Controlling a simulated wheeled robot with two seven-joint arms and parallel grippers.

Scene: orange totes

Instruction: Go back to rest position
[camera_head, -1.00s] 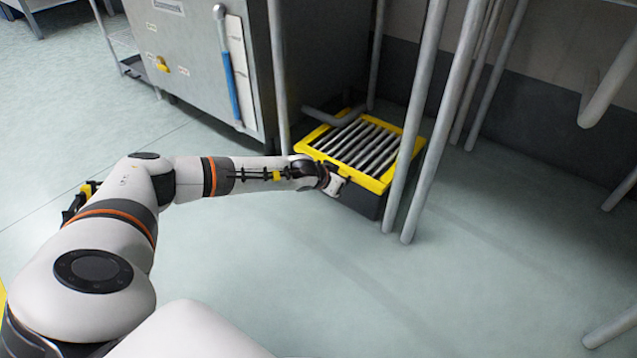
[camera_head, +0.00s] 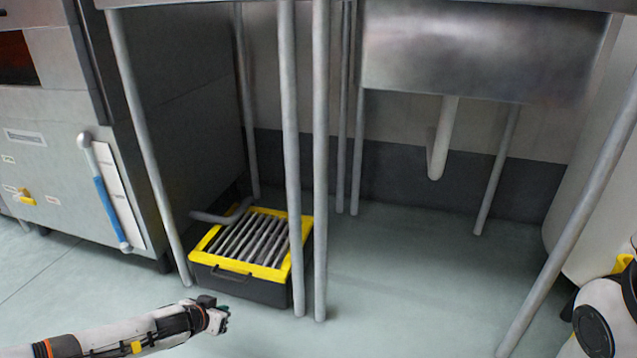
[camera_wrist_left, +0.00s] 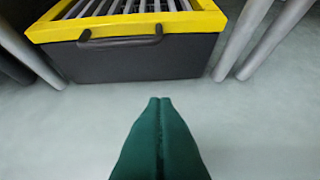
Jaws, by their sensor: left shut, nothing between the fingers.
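My left arm comes in from the lower left of the head view. Its gripper (camera_head: 222,316) is low over the floor, in front of the black box with a yellow rim (camera_head: 237,286). In the left wrist view the green fingers (camera_wrist_left: 160,104) are pressed together with nothing between them. The box (camera_wrist_left: 145,62) stands ahead of them there, with a gap of floor between. My right arm shows only in part at the right edge of the head view; its gripper is out of view.
Metal legs (camera_head: 320,180) of a sink table (camera_head: 480,50) stand beside the box and to the right. A steel cabinet (camera_head: 60,150) with a blue-handled bar is at the left. The floor (camera_head: 400,290) under the sink is mostly clear.

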